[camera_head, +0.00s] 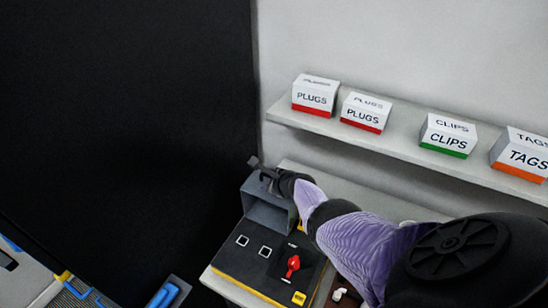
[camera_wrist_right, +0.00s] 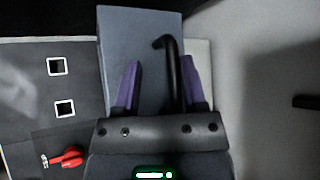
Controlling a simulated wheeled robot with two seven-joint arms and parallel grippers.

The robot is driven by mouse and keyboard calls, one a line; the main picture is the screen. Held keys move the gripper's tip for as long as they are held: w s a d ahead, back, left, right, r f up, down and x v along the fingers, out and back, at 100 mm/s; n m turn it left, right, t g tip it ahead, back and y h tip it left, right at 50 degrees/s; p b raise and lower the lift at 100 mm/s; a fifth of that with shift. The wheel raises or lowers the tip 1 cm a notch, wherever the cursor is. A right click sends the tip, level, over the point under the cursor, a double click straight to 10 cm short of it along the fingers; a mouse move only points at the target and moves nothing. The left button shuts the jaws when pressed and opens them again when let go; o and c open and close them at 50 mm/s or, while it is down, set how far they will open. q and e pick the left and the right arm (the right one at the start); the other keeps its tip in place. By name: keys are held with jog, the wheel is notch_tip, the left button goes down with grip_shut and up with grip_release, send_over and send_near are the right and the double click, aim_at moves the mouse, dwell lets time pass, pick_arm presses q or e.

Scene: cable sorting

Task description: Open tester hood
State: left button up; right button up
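The tester (camera_head: 252,270) is a dark box with two white-framed squares and a red knob (camera_head: 293,264) on its top. Its grey hood (camera_head: 266,212) stands at the far end of the panel; I cannot tell how far it is raised. In the right wrist view the hood (camera_wrist_right: 140,35) fills the upper middle, with a black hooked handle (camera_wrist_right: 171,70) in front. My right gripper (camera_head: 264,174) is at the hood's top. In the wrist view my right gripper (camera_wrist_right: 160,85) has its fingers apart, with the handle between them, nearer the right finger. My left gripper is out of view.
A wall shelf (camera_head: 400,146) above holds labelled boxes: two PLUGS boxes (camera_head: 314,97), a CLIPS box (camera_head: 447,137) and a TAGS box (camera_head: 520,154). Blue items (camera_head: 164,295) lie at the bottom left. A dark panel fills the left background. My right arm covers the lower right.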

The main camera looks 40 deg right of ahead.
jog(key=p+v, duration=0.9)
jog(key=shift+r, duration=0.25)
jog(key=shift+s, duration=0.25)
